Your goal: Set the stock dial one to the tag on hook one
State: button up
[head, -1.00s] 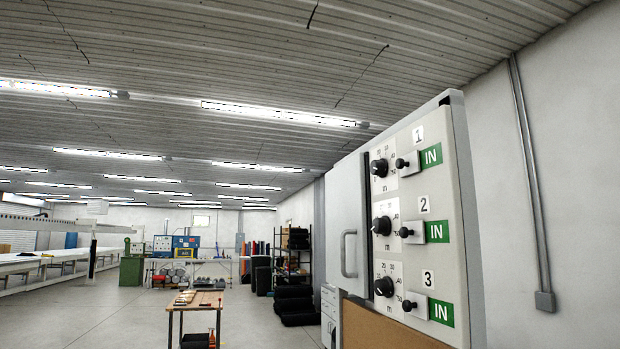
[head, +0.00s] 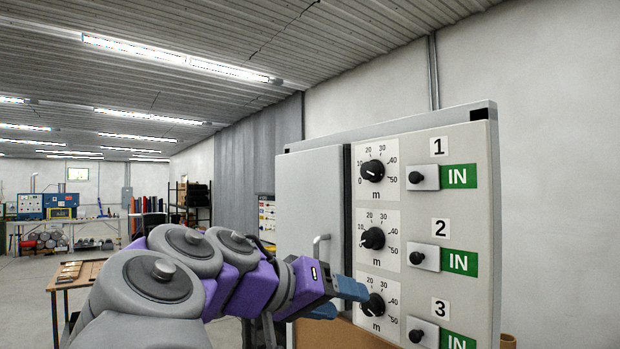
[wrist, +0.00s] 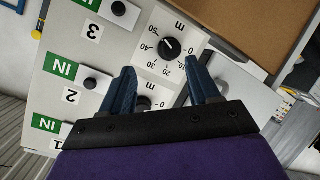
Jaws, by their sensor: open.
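Stock dial one (head: 372,171) is the top black knob on the grey panel, with a scale from 0 to 50 marked m, beside the number 1. Its exact setting is too small to read surely. My gripper (head: 342,299) is open and empty, low at the panel's left side, below dial one and near dial three. In the wrist view my gripper (wrist: 165,82) has its blue fingers spread, with dial two (wrist: 143,103) partly hidden between them and dial three (wrist: 170,47) beyond. Dial one is hidden there. I see no readable hook or tag.
Dial two (head: 372,238) and dial three (head: 373,304) sit below dial one. Small black knobs (head: 416,177) with green IN labels (head: 458,177) line the right. A cabinet door handle (head: 318,250) sticks out behind my arm. A wooden table (head: 88,272) stands left.

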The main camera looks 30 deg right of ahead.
jog(key=w+a+r+m+h+p, duration=0.1)
jog(key=a+r+m+h+p, duration=0.15)
jog(key=a+r, duration=0.45)
jog(key=w+a+r+m+h+p, duration=0.1)
jog(key=a+r+m+h+p, duration=0.2)
jog(key=r, duration=0.8)
jog(key=b, duration=0.2)
send_near(365, 173)
jog(key=shift+y, duration=0.45)
jog(key=d, duration=0.9)
jog(key=shift+w+d+r, duration=0.25)
jog(key=shift+d+r, duration=0.1)
jog(key=shift+w+a+r, duration=0.1)
jog(key=shift+a+r, duration=0.05)
jog(key=shift+a, duration=0.65)
jog(key=shift+d, duration=0.7)
jog(key=c, duration=0.4)
jog(key=shift+p, duration=0.3)
jog(key=c, duration=0.6)
